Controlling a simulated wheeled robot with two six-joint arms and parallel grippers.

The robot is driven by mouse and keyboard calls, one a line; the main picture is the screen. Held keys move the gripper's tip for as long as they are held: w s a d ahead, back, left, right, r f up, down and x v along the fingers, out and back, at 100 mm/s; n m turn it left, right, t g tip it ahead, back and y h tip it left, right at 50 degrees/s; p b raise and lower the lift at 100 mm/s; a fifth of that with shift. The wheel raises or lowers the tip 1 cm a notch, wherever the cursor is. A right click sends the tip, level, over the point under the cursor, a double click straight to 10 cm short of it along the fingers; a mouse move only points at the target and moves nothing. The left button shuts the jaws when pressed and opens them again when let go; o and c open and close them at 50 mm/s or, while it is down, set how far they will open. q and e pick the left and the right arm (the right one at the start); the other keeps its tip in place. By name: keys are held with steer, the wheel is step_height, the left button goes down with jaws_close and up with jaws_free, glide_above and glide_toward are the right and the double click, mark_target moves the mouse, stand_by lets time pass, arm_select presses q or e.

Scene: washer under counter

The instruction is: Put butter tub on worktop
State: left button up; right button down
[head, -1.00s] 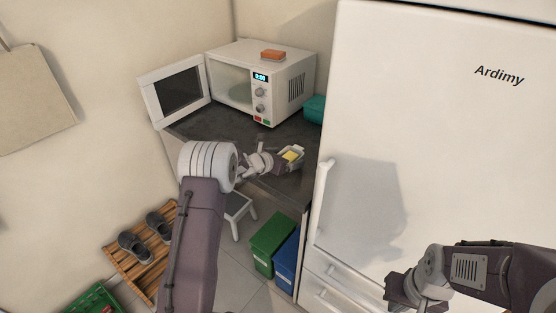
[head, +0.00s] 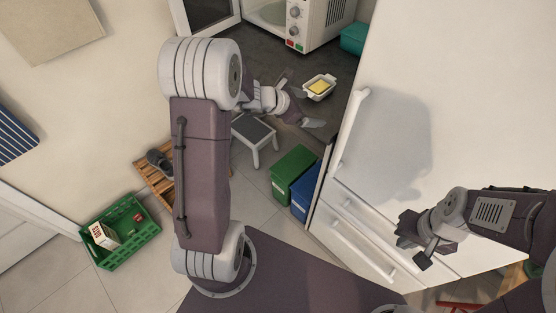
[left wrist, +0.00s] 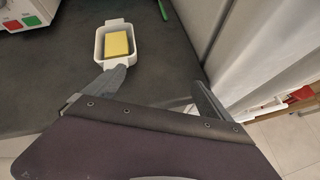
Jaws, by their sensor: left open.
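The butter tub (head: 319,87), a small white dish with handles and a yellow block of butter, sits upright on the dark worktop (head: 262,62) near its front right part. It also shows in the left wrist view (left wrist: 103,48). My left gripper (head: 305,108) is open and empty, just in front of the tub. In the left wrist view the gripper's fingers (left wrist: 157,78) are spread apart, with the tub beyond the left finger and not between them. My right gripper (head: 415,252) is in front of the fridge drawers, empty, its fingers appearing apart.
A white microwave (head: 318,22) with its door open stands at the back of the worktop, a teal box (head: 353,39) beside it. The white fridge (head: 450,110) borders the right. Below are a step stool (head: 254,132), green bin (head: 294,172), blue bin (head: 305,198) and green crate (head: 121,232).

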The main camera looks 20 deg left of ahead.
arm_select(q)
steer(key=s+d+f+m+g+y, duration=0.1)
steer(key=s+d+f+m+g, duration=0.25)
steer(key=s+m, duration=0.55)
steer(key=s+d+f+m+g+y, duration=0.15)
steer(key=s+m+g, duration=0.25)
steer(key=s+m, duration=0.55)
steer(key=s+a+f+m+y, duration=0.1)
steer(key=s+a+m+y, duration=0.2)
steer(key=s+m, duration=0.4)
steer(key=shift+a+f+m+g, duration=0.4)
steer(key=shift+a+m, duration=0.25)
steer(key=shift+a, duration=0.1)
steer(key=shift+s+r, duration=0.1)
steer(key=shift+r+p, duration=1.45)
steer(key=shift+p, duration=0.15)
